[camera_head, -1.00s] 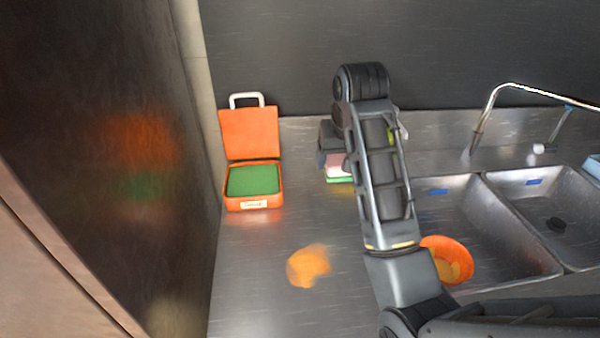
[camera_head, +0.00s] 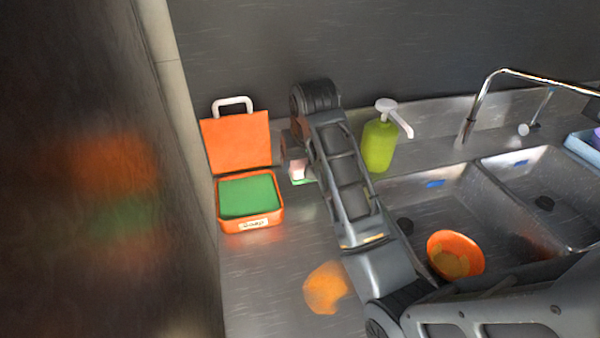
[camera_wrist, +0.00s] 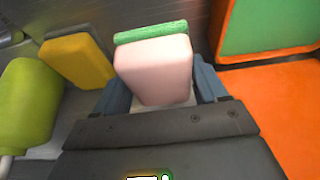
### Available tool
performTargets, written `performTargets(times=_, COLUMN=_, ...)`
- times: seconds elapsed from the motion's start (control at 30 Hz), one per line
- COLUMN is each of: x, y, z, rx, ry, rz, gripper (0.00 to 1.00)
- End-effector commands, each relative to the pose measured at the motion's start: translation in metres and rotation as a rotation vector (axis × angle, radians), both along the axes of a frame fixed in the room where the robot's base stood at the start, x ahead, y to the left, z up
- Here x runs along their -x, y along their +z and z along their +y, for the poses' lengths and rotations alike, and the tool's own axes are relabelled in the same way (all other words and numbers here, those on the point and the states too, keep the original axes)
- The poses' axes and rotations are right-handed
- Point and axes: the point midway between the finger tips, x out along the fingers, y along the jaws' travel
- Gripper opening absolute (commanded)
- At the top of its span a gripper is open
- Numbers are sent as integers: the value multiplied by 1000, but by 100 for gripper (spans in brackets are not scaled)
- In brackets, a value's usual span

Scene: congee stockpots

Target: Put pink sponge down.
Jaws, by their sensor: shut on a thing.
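The pink sponge (camera_wrist: 155,72) is a pale pink block held between the two blue-grey fingers of my gripper (camera_wrist: 160,88) in the wrist view. A green strip (camera_wrist: 150,32) lies along its far edge; I cannot tell whether it is part of the sponge. In the head view, the pink sponge (camera_head: 297,170) shows small beside my gripper (camera_head: 294,160), just right of the open orange box. My arm partly hides it there. I cannot tell whether the sponge touches the counter.
The open orange box (camera_head: 280,205) has a green inside. A yellow block (camera_wrist: 77,60) and a green pump bottle (camera_head: 379,148) stand close by. Two sink basins lie right, with an orange bowl (camera_head: 440,240) in the nearer one. A blurred orange patch (camera_head: 325,288) shows on the front counter.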

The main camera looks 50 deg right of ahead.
Motion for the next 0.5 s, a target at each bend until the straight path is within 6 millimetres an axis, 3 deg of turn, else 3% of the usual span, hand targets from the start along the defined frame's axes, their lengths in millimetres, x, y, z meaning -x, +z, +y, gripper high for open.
performTargets(times=0.3, x=0, y=-36, z=0, rx=-2, ry=1, rz=1, gripper=48)
performTargets(times=0.5, x=0, y=-42, z=0, rx=-1, ry=0, rz=-1, gripper=48)
